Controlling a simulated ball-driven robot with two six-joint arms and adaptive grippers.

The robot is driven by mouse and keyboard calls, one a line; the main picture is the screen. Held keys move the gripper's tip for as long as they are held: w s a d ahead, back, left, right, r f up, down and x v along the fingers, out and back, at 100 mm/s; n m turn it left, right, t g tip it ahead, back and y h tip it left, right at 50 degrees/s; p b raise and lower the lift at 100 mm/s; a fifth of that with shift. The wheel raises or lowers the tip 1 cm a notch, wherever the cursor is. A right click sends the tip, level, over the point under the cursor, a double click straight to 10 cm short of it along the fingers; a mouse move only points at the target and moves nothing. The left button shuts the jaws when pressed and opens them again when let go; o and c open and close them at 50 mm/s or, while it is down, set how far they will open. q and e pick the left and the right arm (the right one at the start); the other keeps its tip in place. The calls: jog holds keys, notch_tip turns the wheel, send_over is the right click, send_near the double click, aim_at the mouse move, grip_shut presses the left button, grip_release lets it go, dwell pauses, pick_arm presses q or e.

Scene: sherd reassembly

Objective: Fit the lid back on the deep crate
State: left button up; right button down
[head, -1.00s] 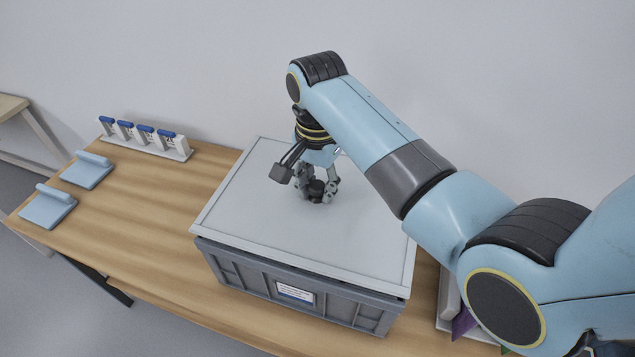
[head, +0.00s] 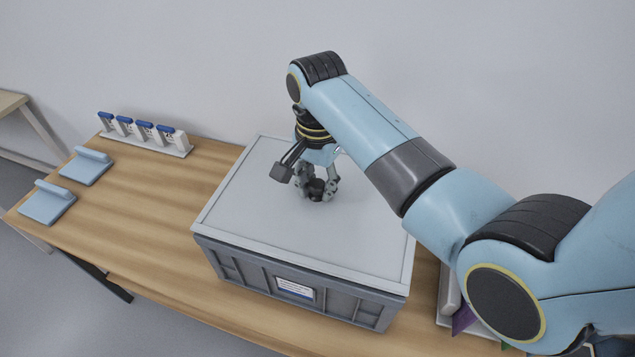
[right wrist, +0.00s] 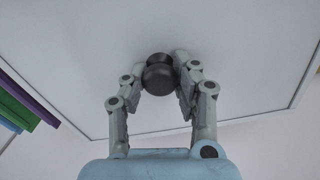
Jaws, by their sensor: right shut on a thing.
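The deep grey crate (head: 245,272) stands on the wooden table with a white label on its front wall. The pale grey lid (head: 255,195) lies level over its top, and its front edge runs close along the crate's rim. No clear gap shows at the front; the far side is hidden. My right gripper (head: 316,190) is shut on the lid's black knob (head: 317,186), near the lid's middle. The right wrist view shows the knob (right wrist: 159,76) between both fingers, with the lid (right wrist: 75,65) behind it. My left gripper is not in view.
Two light blue stands (head: 47,204) (head: 86,167) and a white rack (head: 146,143) with several blue-topped items are at the table's left. Coloured pieces (head: 463,319) lie right of the crate, partly behind my arm. The table (head: 150,225) left of the crate is clear.

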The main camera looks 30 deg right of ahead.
aim_at(318, 183)
jog(key=shift+f, duration=0.2)
jog(key=shift+f, duration=0.5)
jog(key=c, duration=0.9)
grip_release()
jog(key=shift+c, duration=0.2)
notch_tip(318, 183, up, 12)
jog(key=shift+s+f, duration=0.1)
